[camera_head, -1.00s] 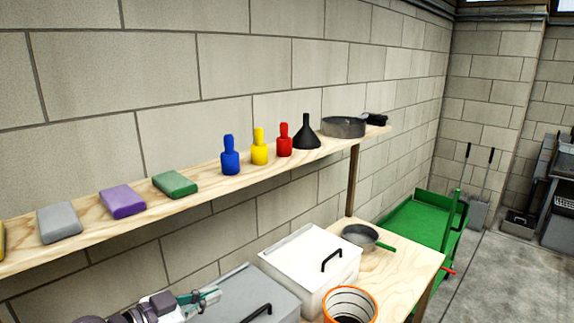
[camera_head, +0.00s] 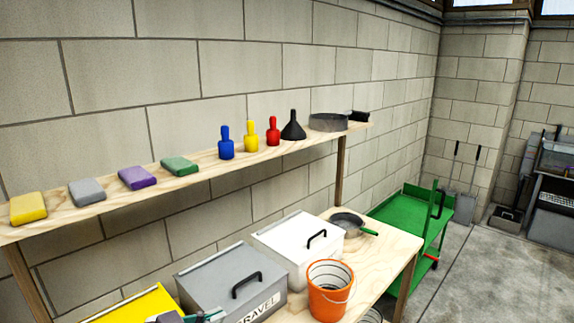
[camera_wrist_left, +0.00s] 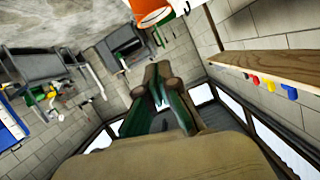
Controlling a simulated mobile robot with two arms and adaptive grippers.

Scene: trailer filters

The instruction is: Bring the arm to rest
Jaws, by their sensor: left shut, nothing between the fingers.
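My left gripper (camera_head: 208,316) shows only in part at the bottom edge of the head view, in front of the grey box marked GRAVEL (camera_head: 232,276). In the left wrist view my left gripper (camera_wrist_left: 158,98) has its fingers close together with nothing between them. My right gripper is not in view.
A wooden shelf (camera_head: 100,208) holds coloured blocks, blue, yellow and red bottles, a black funnel (camera_head: 293,126) and a pan (camera_head: 328,122). Below, a bench (camera_head: 385,260) carries lidded boxes, a pan and an orange bucket (camera_head: 329,290).

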